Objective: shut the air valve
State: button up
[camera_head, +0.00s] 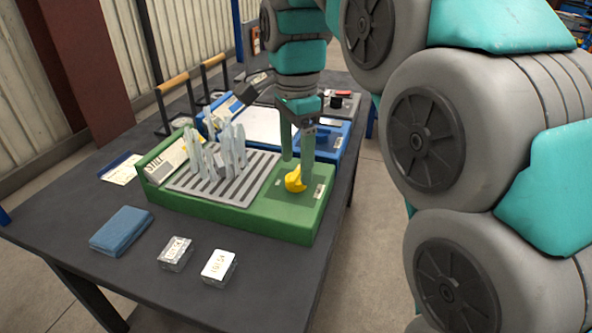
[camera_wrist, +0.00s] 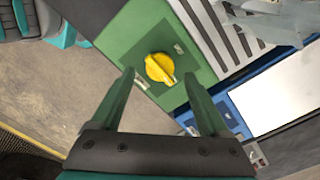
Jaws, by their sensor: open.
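A yellow valve knob (camera_head: 296,180) sits on the right end of the green unit (camera_head: 281,222), near a small label plate. In the wrist view the yellow knob (camera_wrist: 160,68) shows a raised ridge set at a slant, pointing to the lower right. My gripper (camera_head: 298,158) points down over the knob, with its fingers apart. In the wrist view my gripper (camera_wrist: 160,84) is open and empty, its two fingertips on either side of the knob. I cannot tell whether either finger touches it.
Upright pale pieces (camera_head: 228,150) stand on the slatted grate (camera_head: 215,188), left of the knob. A blue unit (camera_head: 326,143) stands behind. A blue folded cloth (camera_head: 121,231) and two small labelled blocks (camera_head: 219,268) lie on the dark table (camera_head: 180,290) in front.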

jog(key=shift+f, duration=1.45)
grip_shut()
